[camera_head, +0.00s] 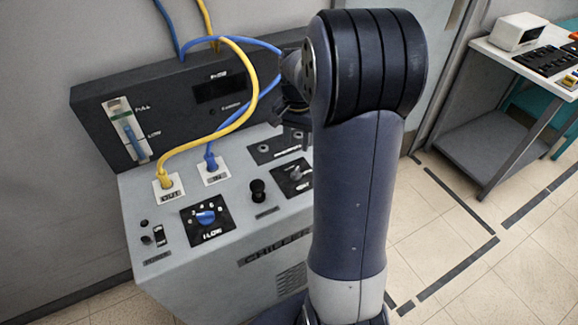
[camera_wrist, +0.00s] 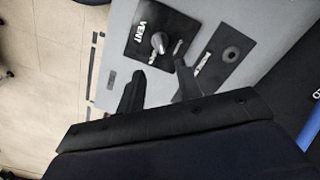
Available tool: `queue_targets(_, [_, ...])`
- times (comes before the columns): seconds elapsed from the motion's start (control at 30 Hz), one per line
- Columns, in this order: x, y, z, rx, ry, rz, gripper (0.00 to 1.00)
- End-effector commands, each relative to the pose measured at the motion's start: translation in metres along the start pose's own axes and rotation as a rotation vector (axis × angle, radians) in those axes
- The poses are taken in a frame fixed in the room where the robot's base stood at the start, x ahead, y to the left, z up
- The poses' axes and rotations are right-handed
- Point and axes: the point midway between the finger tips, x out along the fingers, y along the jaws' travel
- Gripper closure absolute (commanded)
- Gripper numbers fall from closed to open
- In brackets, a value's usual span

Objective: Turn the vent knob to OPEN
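The vent knob (camera_wrist: 160,42) is a small grey knob on a black plate (camera_wrist: 140,42) with the word VENT. In the head view the knob (camera_head: 296,172) sits on its plate at the right part of the chiller's sloped top. Small position labels lie beside the knob in the wrist view, too small to read, so its setting cannot be told. My gripper (camera_wrist: 158,66) is open and empty, its two fingertips apart, pointing at the plate and short of the knob in the picture. In the head view my gripper (camera_head: 294,108) is partly hidden by my arm.
The chiller (camera_head: 225,265) also bears a blue FLOW knob (camera_head: 206,217), a black knob (camera_head: 258,190), and sockets with a yellow cable (camera_head: 245,95) and a blue cable (camera_head: 210,155). The cables arch close to my gripper. A white-topped table (camera_head: 500,60) stands at right.

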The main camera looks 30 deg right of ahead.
Motion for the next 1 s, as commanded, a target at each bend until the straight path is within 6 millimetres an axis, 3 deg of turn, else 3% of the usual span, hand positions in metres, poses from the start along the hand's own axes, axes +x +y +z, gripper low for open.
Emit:
queue_targets(0.17, [0.015,0.001,-0.002,0.007,-0.005,0.003,0.66])
queue_targets(0.6, [0.092,0.001,-0.001,0.005,-0.005,0.003,0.66])
queue_targets(0.8, [0.107,0.001,-0.001,0.005,-0.004,0.002,0.66])
queue_targets(1.0, [0.109,0.0,-0.001,0.005,-0.002,0.001,0.66])
